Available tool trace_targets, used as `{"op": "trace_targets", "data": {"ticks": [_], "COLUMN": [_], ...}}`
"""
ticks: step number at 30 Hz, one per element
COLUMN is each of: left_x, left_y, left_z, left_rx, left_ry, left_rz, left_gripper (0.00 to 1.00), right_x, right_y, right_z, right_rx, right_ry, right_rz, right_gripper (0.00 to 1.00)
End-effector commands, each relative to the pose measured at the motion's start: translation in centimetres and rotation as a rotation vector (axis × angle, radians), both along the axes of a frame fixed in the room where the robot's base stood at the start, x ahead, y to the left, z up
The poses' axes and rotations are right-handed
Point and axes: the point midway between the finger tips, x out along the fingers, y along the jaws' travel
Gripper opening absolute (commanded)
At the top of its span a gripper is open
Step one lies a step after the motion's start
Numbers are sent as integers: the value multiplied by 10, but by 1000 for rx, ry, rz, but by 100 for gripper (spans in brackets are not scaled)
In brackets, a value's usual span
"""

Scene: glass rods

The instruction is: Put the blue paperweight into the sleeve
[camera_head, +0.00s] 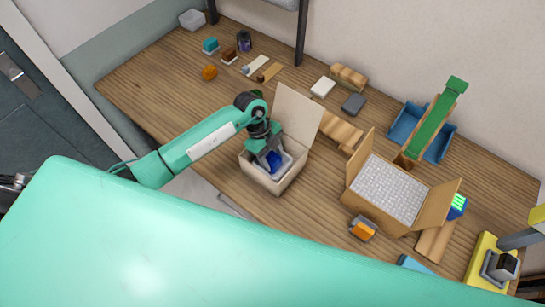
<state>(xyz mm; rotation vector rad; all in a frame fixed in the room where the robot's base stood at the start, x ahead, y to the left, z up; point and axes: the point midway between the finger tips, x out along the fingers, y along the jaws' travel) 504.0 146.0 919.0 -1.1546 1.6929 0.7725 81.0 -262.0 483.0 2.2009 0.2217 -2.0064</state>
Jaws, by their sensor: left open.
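A blue object (274,160), which looks like the blue paperweight, sits inside a small open carton (278,184) with its lid flap raised at the back. A light grey lining or holder surrounds the blue object. My left gripper (268,151) reaches down into this carton, over the blue object. The gripper is open, and its fingers partly hide the blue object. I cannot tell whether the fingers touch it. I cannot clearly pick out which thing is the sleeve. My right gripper is not in view.
A larger open carton (362,207) with white filling stands to the right. Behind it are a blue bin and a green chute (434,129). Small items lie along the back of the wooden table (165,90). The table's left part has free room.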

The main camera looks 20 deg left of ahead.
Motion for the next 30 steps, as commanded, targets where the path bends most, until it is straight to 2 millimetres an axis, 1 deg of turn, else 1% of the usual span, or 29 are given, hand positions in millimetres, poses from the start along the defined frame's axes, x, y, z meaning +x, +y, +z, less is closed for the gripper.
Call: {"op": "trace_targets", "data": {"ticks": [1, 5, 6, 12, 15, 21, 30], "left_x": [3, 7, 9, 14, 16, 17, 17], "left_y": [4, 14, 18, 32, 37, 41, 42], "left_z": [4, 28, 37, 76, 90, 104, 105], "left_rx": [1, 2, 2, 2, 1, 0, 1], "left_ry": [-6, -9, -9, -7, -6, -2, -1], "left_rz": [0, 0, 1, 1, 1, 1, 1], "left_gripper": [51, 51, 51, 51, 51, 51, 51], "right_x": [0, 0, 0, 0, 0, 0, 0], "right_y": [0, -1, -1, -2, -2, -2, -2], "right_z": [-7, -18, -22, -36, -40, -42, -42], "right_rx": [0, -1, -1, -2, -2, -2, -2], "right_ry": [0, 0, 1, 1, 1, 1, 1], "right_rz": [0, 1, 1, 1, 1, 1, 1], "right_gripper": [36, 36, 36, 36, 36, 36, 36]}}
